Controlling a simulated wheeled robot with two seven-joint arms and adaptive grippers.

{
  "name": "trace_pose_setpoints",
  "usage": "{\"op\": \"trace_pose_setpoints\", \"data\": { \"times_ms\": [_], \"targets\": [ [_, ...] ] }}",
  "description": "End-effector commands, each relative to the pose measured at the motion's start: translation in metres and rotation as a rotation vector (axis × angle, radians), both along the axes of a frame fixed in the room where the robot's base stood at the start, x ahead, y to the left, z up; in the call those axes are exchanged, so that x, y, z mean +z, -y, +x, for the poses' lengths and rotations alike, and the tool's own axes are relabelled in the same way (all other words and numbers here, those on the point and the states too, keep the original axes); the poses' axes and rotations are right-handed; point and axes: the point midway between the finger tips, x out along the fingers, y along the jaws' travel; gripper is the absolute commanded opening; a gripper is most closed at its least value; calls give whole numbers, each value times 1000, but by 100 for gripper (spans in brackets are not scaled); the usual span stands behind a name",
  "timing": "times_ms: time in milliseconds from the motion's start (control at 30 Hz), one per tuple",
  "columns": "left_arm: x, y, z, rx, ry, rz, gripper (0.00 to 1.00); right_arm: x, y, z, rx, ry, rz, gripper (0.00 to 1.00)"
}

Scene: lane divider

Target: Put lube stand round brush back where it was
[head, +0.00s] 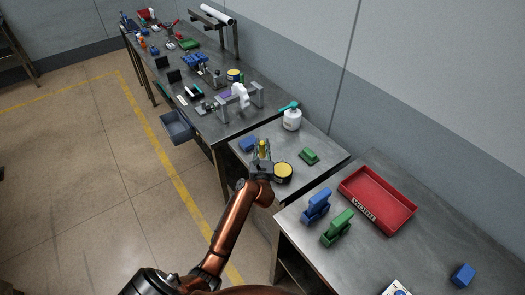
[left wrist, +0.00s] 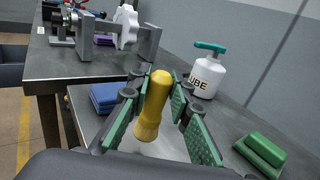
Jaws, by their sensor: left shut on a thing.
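My left gripper (head: 262,158) is shut on the round brush, whose yellow handle (head: 262,146) stands roughly upright between the fingers, above the small lower table (head: 318,140). A round tin with a yellow top (head: 283,171) is just right of the gripper. My right gripper is not in view.
A longer bench (head: 215,126) with a clamp fixture adjoins behind. A nearer bench (head: 315,250) holds a red tray (head: 378,190) and blue and green holders.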

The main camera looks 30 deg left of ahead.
Motion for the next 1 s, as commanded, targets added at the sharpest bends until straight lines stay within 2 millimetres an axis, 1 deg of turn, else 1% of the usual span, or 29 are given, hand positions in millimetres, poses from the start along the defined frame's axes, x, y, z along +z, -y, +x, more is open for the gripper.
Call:
{"op": "trace_pose_setpoints", "data": {
  "times_ms": [33, 133, 400, 533, 567, 600, 800, 1000],
  "targets": [
    [-14, 1, -1, 0, -5, -4, 0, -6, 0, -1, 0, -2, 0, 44],
    [-28, 1, -1, 0, -4, -3, 0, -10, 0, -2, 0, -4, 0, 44],
    [-27, 1, -1, 0, 0, -1, 0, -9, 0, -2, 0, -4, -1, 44],
    [-31, 1, -1, 0, -1, -2, 0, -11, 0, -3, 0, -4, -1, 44],
    [-31, 1, -1, 0, -1, -2, 19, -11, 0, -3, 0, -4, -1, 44],
    [-31, 1, -1, 0, -1, -2, 22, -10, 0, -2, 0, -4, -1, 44],
    [-31, 1, -1, 0, -1, -2, 36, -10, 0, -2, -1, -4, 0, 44],
    [-31, 1, -1, 0, -1, -2, 36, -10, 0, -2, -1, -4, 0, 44]
  ]
}}
